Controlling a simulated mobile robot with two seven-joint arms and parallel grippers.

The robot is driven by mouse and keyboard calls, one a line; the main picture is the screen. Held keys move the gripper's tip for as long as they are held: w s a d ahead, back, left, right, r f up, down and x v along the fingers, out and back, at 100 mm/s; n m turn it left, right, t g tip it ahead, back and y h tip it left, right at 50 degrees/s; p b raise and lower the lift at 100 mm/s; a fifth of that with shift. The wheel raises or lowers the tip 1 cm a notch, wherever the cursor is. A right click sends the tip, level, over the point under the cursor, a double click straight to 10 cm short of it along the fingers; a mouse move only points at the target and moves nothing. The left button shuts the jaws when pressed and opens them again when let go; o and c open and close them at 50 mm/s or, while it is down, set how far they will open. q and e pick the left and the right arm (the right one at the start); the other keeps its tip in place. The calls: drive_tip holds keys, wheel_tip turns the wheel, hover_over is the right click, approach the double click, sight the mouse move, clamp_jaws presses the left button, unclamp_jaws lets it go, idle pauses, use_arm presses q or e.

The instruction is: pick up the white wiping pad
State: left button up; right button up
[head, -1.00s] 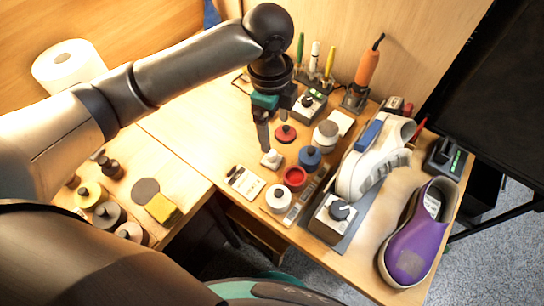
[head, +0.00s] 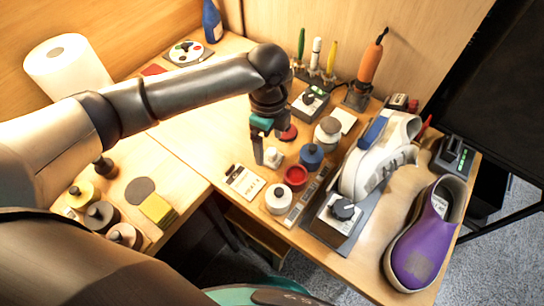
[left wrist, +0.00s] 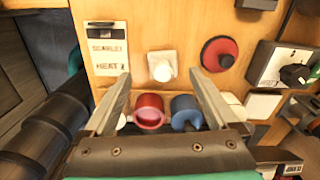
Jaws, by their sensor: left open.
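The white wiping pad (head: 273,156), a small white square with a raised grip, lies on the wooden table. In the left wrist view the white pad (left wrist: 162,66) sits between and just beyond the fingertips, with bare wood around it. My left gripper (head: 271,146) is open above the pad, one finger to its left in the head view. In the left wrist view both fingers of the left gripper (left wrist: 161,76) stand wide apart with nothing between them. Part of the pad's edge is close to a finger in the head view. My right gripper is not seen.
A red disc (left wrist: 219,53), a red pot (head: 295,177), a blue pot (head: 311,156) and a labelled card (head: 243,182) lie close around the pad. A white sneaker (head: 378,160) and purple shoe (head: 422,240) stand to the right.

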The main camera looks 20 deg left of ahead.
sight(272, 151)
use_arm(q)
drive_tip(key=f, duration=0.1)
drive_tip(key=f+b, duration=0.1)
drive_tip(key=f, duration=0.2)
drive_tip(key=shift+w+d+f+b, duration=0.15)
drive_tip(key=shift+d+f+b, duration=0.1)
drive_tip(key=shift+f+b, duration=0.1)
drive_tip(key=shift+c, duration=0.4)
drive_tip(key=c, duration=1.3)
